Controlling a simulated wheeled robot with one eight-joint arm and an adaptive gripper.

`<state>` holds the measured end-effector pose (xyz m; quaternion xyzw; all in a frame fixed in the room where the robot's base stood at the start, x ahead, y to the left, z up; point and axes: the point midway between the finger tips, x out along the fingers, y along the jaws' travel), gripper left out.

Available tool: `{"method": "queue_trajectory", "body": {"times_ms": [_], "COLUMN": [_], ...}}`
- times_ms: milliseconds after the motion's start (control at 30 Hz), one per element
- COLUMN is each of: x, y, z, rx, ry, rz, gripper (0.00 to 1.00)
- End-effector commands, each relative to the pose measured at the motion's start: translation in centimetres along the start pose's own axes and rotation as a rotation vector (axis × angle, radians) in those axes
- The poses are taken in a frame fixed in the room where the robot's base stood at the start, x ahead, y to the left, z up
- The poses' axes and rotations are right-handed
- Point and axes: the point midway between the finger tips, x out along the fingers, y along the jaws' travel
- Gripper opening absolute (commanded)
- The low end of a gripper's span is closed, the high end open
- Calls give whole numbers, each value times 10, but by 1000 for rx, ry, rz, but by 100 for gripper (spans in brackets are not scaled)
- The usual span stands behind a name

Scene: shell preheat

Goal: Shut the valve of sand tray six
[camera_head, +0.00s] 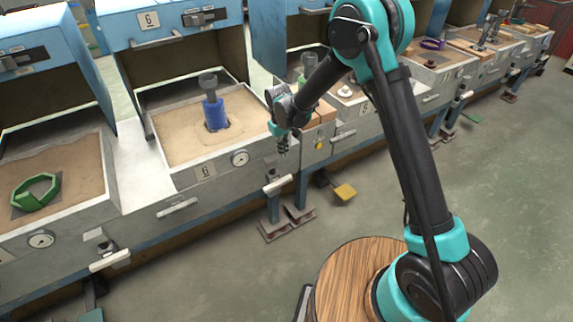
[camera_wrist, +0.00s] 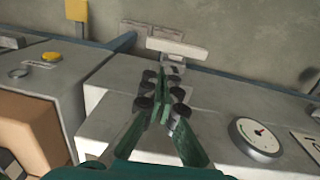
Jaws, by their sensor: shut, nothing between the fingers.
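Sand tray six (camera_head: 150,172) holds pale sand and carries a "6" plate on its front. In the wrist view the handle (camera_wrist: 177,47) is just beyond my fingertips. My gripper (camera_head: 283,148) is shut and empty, pointing down above the handle, apparently apart from it. In the wrist view the fingers (camera_wrist: 163,85) meet and partly cover the valve fitting.
A round gauge (camera_head: 239,158) is left of the gripper on the tray front. A neighbouring tray on the left holds a green ring (camera_head: 36,192). A yellow pedal (camera_head: 345,192) is near the floor. A wooden round top (camera_head: 345,275) is in front; grey floor is clear at right.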

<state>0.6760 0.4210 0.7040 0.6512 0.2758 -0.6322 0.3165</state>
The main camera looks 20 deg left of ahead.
Motion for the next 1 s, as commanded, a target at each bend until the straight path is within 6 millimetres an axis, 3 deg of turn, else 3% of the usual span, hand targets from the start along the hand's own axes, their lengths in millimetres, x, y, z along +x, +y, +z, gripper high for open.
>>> {"method": "queue_trajectory", "body": {"times_ms": [167, 700, 1000], "x": [18, 116, 138], "y": [-1, -1, -1], "z": [1, 1, 1], "rx": [1, 0, 0], "ry": [0, 0, 0], "rz": [-2, -2, -2], "gripper": [0, 0, 0]}}
